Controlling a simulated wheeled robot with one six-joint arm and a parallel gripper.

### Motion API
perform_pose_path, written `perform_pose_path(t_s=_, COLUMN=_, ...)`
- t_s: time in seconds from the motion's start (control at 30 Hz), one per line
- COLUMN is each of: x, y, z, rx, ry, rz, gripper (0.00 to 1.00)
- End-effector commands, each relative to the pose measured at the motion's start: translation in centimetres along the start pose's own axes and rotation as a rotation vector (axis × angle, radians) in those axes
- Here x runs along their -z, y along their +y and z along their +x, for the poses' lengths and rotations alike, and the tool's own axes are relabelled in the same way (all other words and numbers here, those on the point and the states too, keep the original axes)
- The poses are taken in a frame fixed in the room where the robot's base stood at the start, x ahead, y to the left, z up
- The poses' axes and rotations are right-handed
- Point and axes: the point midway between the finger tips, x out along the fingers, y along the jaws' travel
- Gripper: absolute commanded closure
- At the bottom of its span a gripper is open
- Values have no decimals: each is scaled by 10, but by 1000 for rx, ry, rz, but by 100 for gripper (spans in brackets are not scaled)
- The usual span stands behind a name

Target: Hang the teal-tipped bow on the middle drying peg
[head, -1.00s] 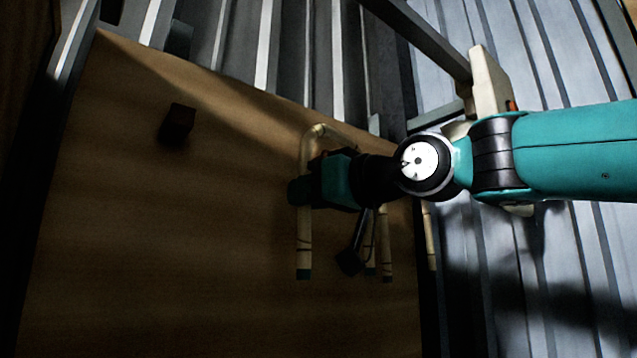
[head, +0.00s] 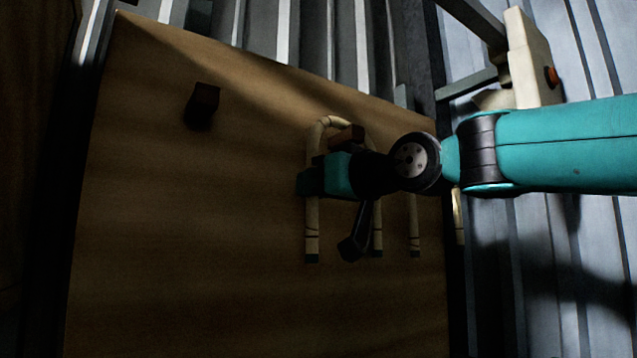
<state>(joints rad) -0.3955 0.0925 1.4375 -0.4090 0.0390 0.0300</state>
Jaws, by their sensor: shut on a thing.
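The bow (head: 312,222) is a pale rattan arch with dark teal tips, upright with its curve at the top and both legs hanging down in front of the board. My gripper (head: 311,183) is shut on its left leg. A reddish-brown peg (head: 346,138) shows inside the arch, just under the curve; I take it for the middle drying peg. I cannot tell whether the curve touches it. My gripper and wrist hide part of the bow's legs and the peg's lower side.
Another dark peg (head: 202,103) on the wooden board (head: 200,240) is bare, at upper left. A second rattan piece (head: 414,228) hangs to the right, its top hidden by my arm. A cream block with an orange button (head: 551,76) stands at upper right.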

Motion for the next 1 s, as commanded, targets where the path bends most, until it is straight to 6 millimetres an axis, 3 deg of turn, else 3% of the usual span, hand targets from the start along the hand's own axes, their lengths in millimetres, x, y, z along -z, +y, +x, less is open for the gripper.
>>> perform_pose_path(t_s=0.4, x=1, y=0, z=0, rx=0, ry=1, rz=-1, gripper=100)
perform_pose_path(t_s=0.43, x=1, y=0, z=0, rx=0, ry=1, rz=-1, gripper=75)
perform_pose_path(t_s=0.53, x=1, y=0, z=0, rx=0, ry=1, rz=-1, gripper=52)
perform_pose_path(t_s=0.57, x=1, y=0, z=0, rx=0, ry=1, rz=-1, gripper=49)
perform_pose_path(t_s=0.87, x=0, y=0, z=-2, rx=-1, ry=1, rz=0, gripper=49)
perform_pose_path(t_s=1.0, x=-2, y=1, z=-18, rx=-3, ry=4, rz=-1, gripper=49)
